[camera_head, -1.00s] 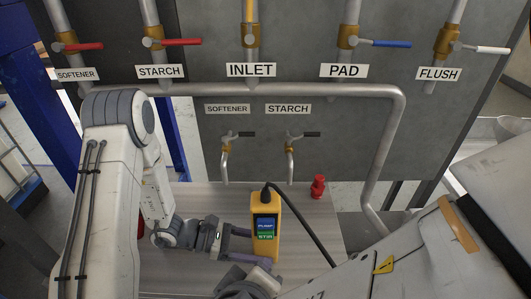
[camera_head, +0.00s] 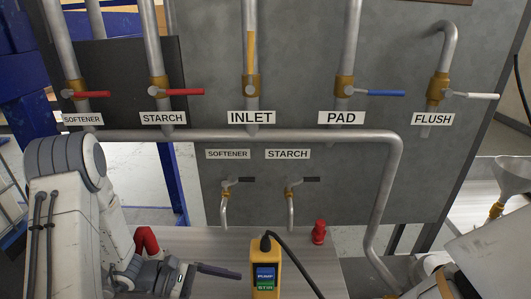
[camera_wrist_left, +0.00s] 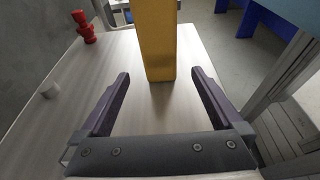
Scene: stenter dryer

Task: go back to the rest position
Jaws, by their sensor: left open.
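My left gripper (camera_head: 222,271) is low in the head view, left of a yellow pump box (camera_head: 265,272) with blue "PUMP" and green "STIR" buttons. In the left wrist view my left gripper (camera_wrist_left: 160,76) is open with nothing clamped. The yellow box (camera_wrist_left: 158,40) shows upright just beyond and between its fingertips, with clear gaps to both fingers. A black cable runs from the box top to the lower right. My right arm enters at the lower right of the head view; its gripper fingers are not visible.
The grey table (camera_head: 210,243) carries a red fitting (camera_head: 319,232). Behind it stands a grey panel (camera_head: 300,200) with labelled pipes, red, blue and white valve levers, and two small taps (camera_head: 226,200).

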